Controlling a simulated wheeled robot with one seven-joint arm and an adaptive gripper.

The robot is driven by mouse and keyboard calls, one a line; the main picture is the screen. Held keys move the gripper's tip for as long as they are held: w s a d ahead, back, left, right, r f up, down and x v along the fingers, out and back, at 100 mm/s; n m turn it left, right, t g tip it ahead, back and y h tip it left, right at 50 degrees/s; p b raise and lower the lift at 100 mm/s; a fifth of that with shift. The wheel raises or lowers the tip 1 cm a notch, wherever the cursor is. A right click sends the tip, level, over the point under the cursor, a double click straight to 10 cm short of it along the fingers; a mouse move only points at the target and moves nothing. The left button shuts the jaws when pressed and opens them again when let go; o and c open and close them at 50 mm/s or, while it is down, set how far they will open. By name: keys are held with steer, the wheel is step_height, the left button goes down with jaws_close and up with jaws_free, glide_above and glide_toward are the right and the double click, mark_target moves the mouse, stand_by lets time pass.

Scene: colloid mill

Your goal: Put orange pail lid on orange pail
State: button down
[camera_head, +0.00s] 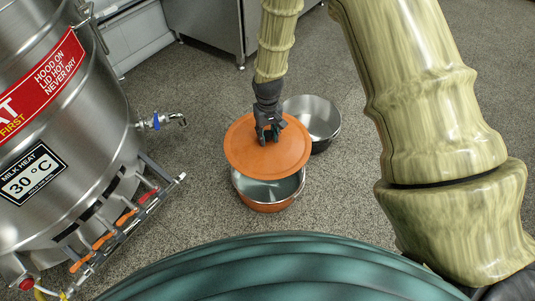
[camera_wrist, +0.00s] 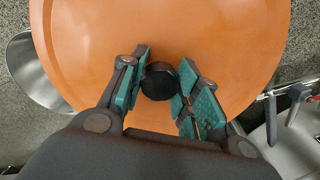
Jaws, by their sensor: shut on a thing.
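The orange pail lid (camera_head: 255,160) is a flat orange disc with a dark knob, held above the orange pail. My gripper (camera_head: 267,135) is shut on the lid's knob. In the wrist view the lid (camera_wrist: 222,28) fills most of the picture, and my gripper's teal fingers (camera_wrist: 160,85) are on either side of the black knob (camera_wrist: 159,82). The orange pail (camera_head: 268,203) stands on the floor below the lid, orange outside and bare metal inside. Its front part shows open; its rear part is hidden by the lid. The lid sits offset toward the back of the pail in the head view.
An open metal pail (camera_head: 318,117) with a dark outside stands behind and right of the lid; it also shows in the wrist view (camera_wrist: 32,75). A large steel vat (camera_head: 75,95) with a tap (camera_head: 163,122) and piping stands at left. Open floor lies to the right.

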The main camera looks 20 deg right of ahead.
step_height(320, 180, down, 17)
steer(key=b, duration=0.9)
steer(key=shift+d, duration=0.15)
steer(key=shift+w+f+p, duration=0.1)
steer(key=shift+f+p, duration=0.4)
steer(key=shift+f, duration=0.25)
stand_by(1.6)
steer(key=c, duration=1)
jaws_free()
steer(key=shift+o, duration=0.2)
steer(key=shift+r, duration=0.1)
step_height(320, 180, up, 12)
